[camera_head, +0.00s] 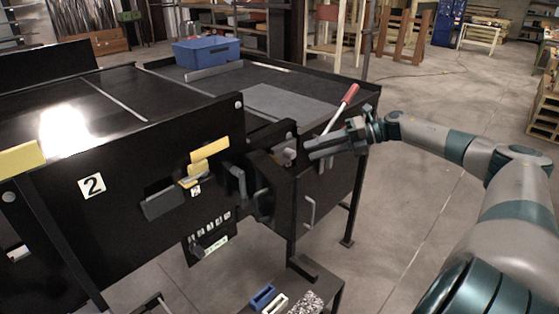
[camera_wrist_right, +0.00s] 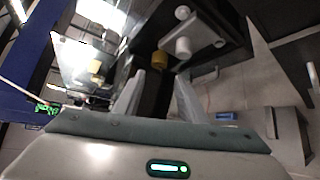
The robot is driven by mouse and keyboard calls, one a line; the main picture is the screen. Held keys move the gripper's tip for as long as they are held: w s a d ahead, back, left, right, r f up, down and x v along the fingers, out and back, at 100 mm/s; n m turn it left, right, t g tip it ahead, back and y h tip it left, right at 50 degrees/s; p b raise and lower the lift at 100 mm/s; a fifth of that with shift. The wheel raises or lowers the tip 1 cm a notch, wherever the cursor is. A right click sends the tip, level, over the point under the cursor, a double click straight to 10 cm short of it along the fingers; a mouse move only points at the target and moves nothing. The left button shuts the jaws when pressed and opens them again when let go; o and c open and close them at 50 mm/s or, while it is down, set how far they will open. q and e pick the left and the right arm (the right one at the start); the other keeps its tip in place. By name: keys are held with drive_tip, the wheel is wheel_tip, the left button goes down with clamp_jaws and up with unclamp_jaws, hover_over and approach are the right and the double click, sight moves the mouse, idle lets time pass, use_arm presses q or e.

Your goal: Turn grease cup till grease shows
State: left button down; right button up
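My right gripper (camera_head: 310,148) is at the right end of the black conveyor (camera_head: 130,150), its fingers pointing left toward the end machinery. In the right wrist view my right gripper (camera_wrist_right: 158,88) has its two fingers apart, with nothing clearly held between them. I cannot make out the cup in the head view. My left gripper is not in view.
A red-handled lever (camera_head: 347,98) rises just behind my right gripper. A grey fitting with round knobs (camera_wrist_right: 190,38) is beyond the fingers. A blue bin (camera_head: 207,52) sits on the conveyor. A low stand (camera_head: 325,280) holds small items. The floor at right is open.

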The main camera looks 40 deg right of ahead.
sight(278, 161)
drive_tip(key=p+x, duration=0.5)
drive_tip(key=x, duration=0.6)
drive_tip(key=shift+r, duration=0.2)
drive_tip(key=shift+w+a+f, duration=0.3)
drive_tip(key=shift+w+a, duration=0.05)
drive_tip(key=shift+c, duration=0.4)
drive_tip(key=c, duration=0.7)
